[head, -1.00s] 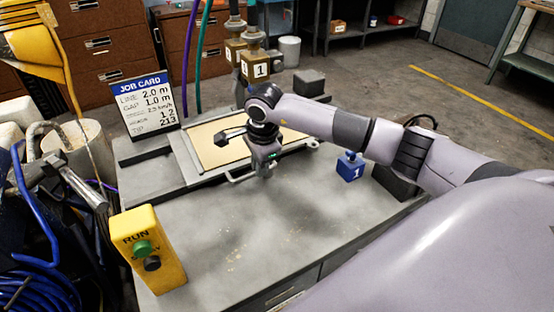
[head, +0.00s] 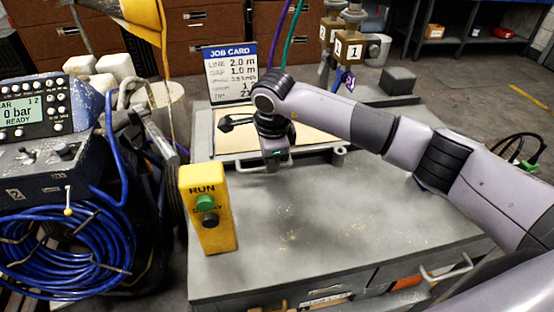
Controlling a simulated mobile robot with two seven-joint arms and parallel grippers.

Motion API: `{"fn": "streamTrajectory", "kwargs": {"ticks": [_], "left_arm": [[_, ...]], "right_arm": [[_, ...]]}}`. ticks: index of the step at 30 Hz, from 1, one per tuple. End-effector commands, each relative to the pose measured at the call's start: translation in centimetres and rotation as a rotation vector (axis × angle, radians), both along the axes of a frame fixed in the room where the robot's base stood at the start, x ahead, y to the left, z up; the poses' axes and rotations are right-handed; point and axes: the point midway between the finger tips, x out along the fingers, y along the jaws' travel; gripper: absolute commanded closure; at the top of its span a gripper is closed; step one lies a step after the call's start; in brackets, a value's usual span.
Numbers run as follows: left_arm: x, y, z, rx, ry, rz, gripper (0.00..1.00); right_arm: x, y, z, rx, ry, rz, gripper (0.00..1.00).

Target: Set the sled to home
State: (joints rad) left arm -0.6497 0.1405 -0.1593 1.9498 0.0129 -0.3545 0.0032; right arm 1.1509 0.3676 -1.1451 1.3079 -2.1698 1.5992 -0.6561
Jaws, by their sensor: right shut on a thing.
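The sled looks to be the flat frame with a tan panel (head: 300,142) on the bench top, partly hidden behind my right arm. A thin bar handle (head: 230,162) runs along its front edge. My right gripper (head: 272,163) points down at that front edge and is shut on the handle, its fingertips small and partly hidden. A dark lever-like part (head: 236,123) shows beside the wrist, over the panel. My left gripper is out of view.
A yellow RUN box (head: 207,215) with green and black buttons stands at the bench's front left. A job card (head: 232,72) stands behind the sled. Numbered blocks (head: 348,50) hang at the back. A control panel (head: 25,115) and blue hose (head: 60,250) are left.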

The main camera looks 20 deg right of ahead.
Motion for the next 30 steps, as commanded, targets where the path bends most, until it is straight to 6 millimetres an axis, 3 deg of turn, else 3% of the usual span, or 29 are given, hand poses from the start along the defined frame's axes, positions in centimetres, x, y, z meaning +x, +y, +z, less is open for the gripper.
{"fn": "streamTrajectory", "kwargs": {"ticks": [7, 9, 10, 20, 30], "left_arm": [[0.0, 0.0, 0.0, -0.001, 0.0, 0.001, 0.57], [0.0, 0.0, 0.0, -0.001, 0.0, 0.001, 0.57], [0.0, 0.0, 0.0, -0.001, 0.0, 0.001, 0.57], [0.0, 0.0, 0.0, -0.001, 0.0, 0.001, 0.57], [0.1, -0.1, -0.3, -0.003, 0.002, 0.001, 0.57]], "right_arm": [[0.0, 0.5, 0.1, 0.01, -0.004, 0.006, 1.0], [0.0, 0.6, 0.1, 0.011, -0.004, 0.007, 0.68], [0.0, 0.5, 0.1, 0.01, -0.004, 0.007, 0.62], [0.0, 0.3, 0.4, 0.006, -0.004, 0.004, 0.62], [-0.9, 0.5, 5.3, 0.007, -0.007, 0.007, 0.62]]}}
